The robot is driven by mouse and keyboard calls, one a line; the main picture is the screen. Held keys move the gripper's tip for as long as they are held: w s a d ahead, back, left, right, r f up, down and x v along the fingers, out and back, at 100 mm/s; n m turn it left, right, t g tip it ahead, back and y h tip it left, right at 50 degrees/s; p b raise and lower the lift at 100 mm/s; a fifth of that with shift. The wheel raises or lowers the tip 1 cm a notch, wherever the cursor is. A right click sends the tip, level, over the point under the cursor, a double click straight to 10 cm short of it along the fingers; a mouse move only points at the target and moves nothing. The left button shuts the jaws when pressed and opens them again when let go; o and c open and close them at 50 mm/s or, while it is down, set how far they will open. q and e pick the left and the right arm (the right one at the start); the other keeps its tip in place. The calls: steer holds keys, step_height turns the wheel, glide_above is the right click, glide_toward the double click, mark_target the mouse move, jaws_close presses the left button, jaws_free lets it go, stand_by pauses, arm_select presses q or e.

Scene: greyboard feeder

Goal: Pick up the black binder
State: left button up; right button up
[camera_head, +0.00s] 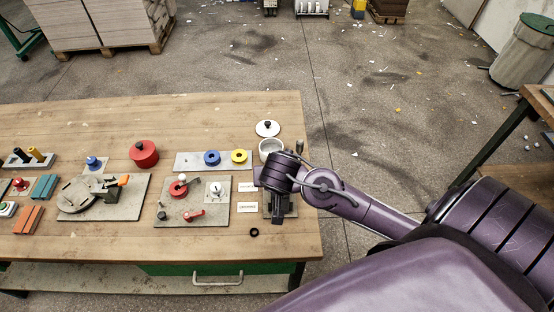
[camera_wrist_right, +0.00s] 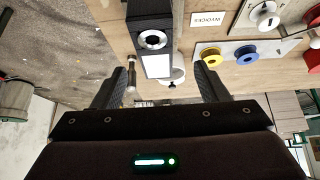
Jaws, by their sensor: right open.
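The black binder (camera_wrist_right: 150,14) shows in the right wrist view, with a metal-rimmed finger hole and a white label on its spine. It lies ahead of my right gripper (camera_wrist_right: 163,74), roughly in line with the gap between the fingers. The fingers are apart and I see no grip on the binder. In the head view my right gripper (camera_head: 276,182) is over the right end of the table, and the arm and gripper largely hide the binder there. My left gripper is not in view.
The wooden table (camera_head: 110,115) has clear edges at front and right. A black ring (camera_head: 254,232) lies in front.

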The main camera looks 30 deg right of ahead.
steer(key=shift+w+d+f, duration=0.2)
steer(key=shift+w+f, duration=0.05)
steer(key=shift+f, duration=0.35)
steer(key=shift+w+d+f+p, duration=0.25)
steer(key=shift+d+f+p, duration=0.05)
steer(key=shift+f+p, duration=0.2)
steer(key=shift+w+d+f+p, duration=0.2)
steer(key=shift+d+f+p, duration=0.1)
steer(key=shift+f+p, duration=0.15)
steer(key=x, duration=0.2)
steer(key=shift+w+d+f, duration=0.15)
steer(key=shift+w+f, duration=0.05)
steer(key=shift+f, duration=0.15)
steer(key=shift+w+d+f, duration=0.1)
steer(key=shift+w+f, duration=0.05)
steer(key=shift+c, duration=0.5)
steer(key=c, duration=1)
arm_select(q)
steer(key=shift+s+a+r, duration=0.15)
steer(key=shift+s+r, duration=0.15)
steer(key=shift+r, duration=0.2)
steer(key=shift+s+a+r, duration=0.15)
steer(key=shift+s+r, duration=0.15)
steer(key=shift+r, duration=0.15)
arm_select(e)
steer(key=shift+c, duration=0.5)
